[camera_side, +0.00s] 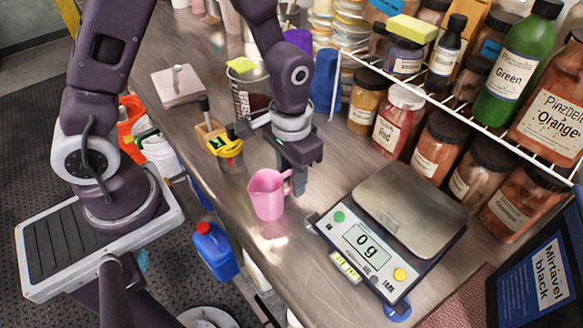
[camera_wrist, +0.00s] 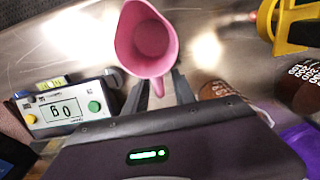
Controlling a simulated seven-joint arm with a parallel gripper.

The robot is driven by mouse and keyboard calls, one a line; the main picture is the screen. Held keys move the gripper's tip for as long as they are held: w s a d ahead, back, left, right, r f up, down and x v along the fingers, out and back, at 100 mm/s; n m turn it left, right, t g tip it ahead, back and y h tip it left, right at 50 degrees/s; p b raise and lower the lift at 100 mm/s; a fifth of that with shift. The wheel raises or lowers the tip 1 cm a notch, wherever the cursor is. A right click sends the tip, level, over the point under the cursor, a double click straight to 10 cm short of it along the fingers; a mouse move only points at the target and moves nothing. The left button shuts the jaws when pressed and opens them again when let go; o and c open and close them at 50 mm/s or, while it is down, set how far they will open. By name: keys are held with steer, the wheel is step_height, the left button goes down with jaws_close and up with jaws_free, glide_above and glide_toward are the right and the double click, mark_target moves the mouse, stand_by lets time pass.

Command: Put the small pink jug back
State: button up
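The small pink jug (camera_side: 267,196) stands upright, apparently on the steel counter in front of the scale, with its handle toward my gripper. In the wrist view the jug (camera_wrist: 147,40) shows its open mouth, with no contents that I can make out. My gripper (camera_side: 295,184) points down right beside the jug, at its handle side. In the wrist view my gripper's fingers (camera_wrist: 160,92) stand apart, with the handle end between or just beyond them. Whether they touch the handle is hidden.
A scale (camera_side: 372,240) reading 0 g sits right of the jug. A wire rack (camera_side: 470,122) with pigment jars lines the back right. The counter's front edge is close.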

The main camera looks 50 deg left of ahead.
step_height(320, 180, up, 11)
steer(key=shift+f, duration=0.1)
steer(key=shift+s+a+r, duration=0.1)
steer(key=shift+s+r, duration=0.05)
steer(key=shift+r, duration=0.7)
steer(key=s+a+r+t, duration=0.2)
steer(key=s+r, duration=0.2)
steer(key=s, duration=0.2)
steer(key=s+a+r+t, duration=0.3)
steer(key=s+r, duration=0.2)
steer(key=s, duration=0.2)
steer(key=shift+r+t, duration=0.2)
steer(key=shift+t, duration=0.1)
steer(key=shift+s+a, duration=0.1)
